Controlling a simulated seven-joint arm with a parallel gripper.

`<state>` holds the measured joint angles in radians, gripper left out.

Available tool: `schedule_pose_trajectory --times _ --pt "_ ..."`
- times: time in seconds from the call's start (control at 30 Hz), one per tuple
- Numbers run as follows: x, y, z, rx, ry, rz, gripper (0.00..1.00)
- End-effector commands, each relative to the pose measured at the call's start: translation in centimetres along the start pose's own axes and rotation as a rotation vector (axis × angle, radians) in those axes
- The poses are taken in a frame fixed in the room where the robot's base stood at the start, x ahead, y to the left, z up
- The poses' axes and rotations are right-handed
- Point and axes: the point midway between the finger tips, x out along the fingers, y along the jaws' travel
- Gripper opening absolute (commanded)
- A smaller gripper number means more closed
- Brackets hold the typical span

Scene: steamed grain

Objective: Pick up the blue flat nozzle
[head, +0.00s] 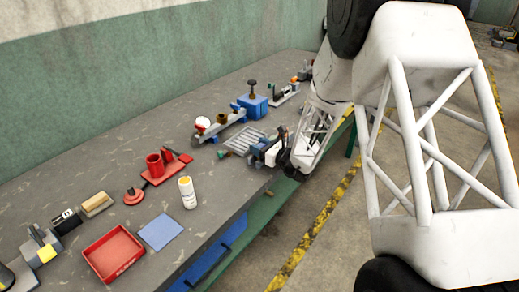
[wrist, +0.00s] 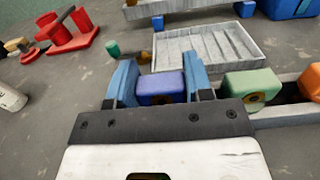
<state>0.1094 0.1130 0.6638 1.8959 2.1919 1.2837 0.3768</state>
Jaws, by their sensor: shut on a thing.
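The blue flat nozzle (wrist: 160,88) is a blue-violet block in the wrist view, with a round brownish opening on its near face. My gripper (wrist: 160,82) has its two light-blue fingers against the left and right sides of the nozzle, shut on it. The nozzle's lower part is hidden by the dark gripper body, and I cannot tell whether it is clear of its support. In the head view my gripper (head: 264,148) is at the bench's right edge, beside the grey slotted tray (head: 243,141); the nozzle cannot be made out there.
A green block (wrist: 251,88) and an orange block (wrist: 312,82) stand in line to the right, by a grey rail. The slotted tray (wrist: 161,56) lies just beyond the fingers. A small green piece (wrist: 112,48) is left. A red stand (head: 166,170) and white can (head: 187,193) stand nearer.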

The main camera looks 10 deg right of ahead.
Motion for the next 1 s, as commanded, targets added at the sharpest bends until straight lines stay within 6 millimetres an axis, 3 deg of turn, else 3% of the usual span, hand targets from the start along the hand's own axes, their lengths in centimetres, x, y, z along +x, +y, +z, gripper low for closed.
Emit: schedule_pose_trajectory --times 0.23,1.0 --pt "-0.1 0.1 2.8 -0.001 -0.002 0.0 0.23" --pt "-9.8 8.4 3.7 -0.001 0.0 -0.001 0.23"
